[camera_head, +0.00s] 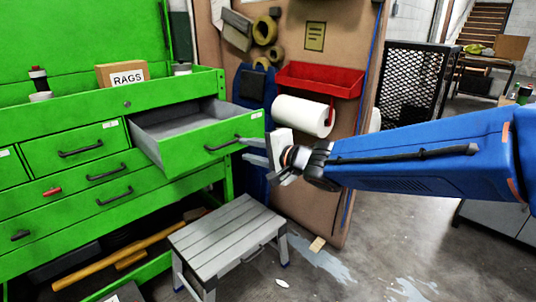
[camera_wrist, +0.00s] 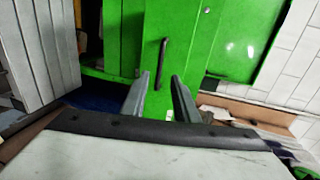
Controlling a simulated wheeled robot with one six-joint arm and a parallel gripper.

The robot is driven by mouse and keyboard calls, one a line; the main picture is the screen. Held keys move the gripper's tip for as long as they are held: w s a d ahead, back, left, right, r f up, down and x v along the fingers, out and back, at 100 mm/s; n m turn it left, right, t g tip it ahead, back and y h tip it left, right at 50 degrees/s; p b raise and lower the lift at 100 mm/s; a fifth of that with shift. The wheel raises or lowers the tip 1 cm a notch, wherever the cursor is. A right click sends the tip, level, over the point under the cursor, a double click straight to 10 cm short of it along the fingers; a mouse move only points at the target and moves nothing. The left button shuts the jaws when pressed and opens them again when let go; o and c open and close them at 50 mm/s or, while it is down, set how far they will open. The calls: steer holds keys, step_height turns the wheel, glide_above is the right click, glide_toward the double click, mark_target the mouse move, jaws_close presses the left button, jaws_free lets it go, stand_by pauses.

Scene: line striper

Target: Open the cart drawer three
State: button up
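The green cart (camera_head: 60,112) fills the left of the head view. Its top right drawer (camera_head: 188,156) is pulled out, showing a grey, seemingly empty inside. The other drawer fronts look shut; their labels are too small to read. My gripper (camera_head: 243,148) is just right of the open drawer's front, near the right end of its black handle (camera_head: 222,144). In the wrist view my gripper (camera_wrist: 161,78) has its two fingers apart with nothing between them. A black handle (camera_wrist: 163,50) on a green front (camera_wrist: 190,40) lies just beyond the fingertips.
A grey step stool (camera_head: 222,238) stands on the floor below the open drawer. A brown panel with a red tray (camera_head: 320,78) and a white paper roll (camera_head: 303,115) stands behind my gripper. A RAGS box (camera_head: 122,75) sits on the cart. Floor at the right is mostly clear.

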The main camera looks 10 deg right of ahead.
steer(key=v, duration=0.7)
steer(key=shift+s, duration=0.15)
steer(key=shift+d, duration=0.15)
steer(key=s+d+f+n+h, duration=0.1)
steer(key=s+d+f+h, duration=0.15)
steer(key=d+h, duration=0.45)
steer(key=s+d+f+n+h, duration=0.2)
steer(key=d+f+h, duration=0.1)
steer(key=d, duration=0.8)
steer(key=s+f+n+g, duration=0.4)
steer(key=s, duration=0.5)
steer(key=s+a+f+n+g+y, duration=0.1)
steer(key=s+f+n+g, duration=0.3)
steer(key=s, duration=0.5)
steer(key=shift+f, duration=0.8)
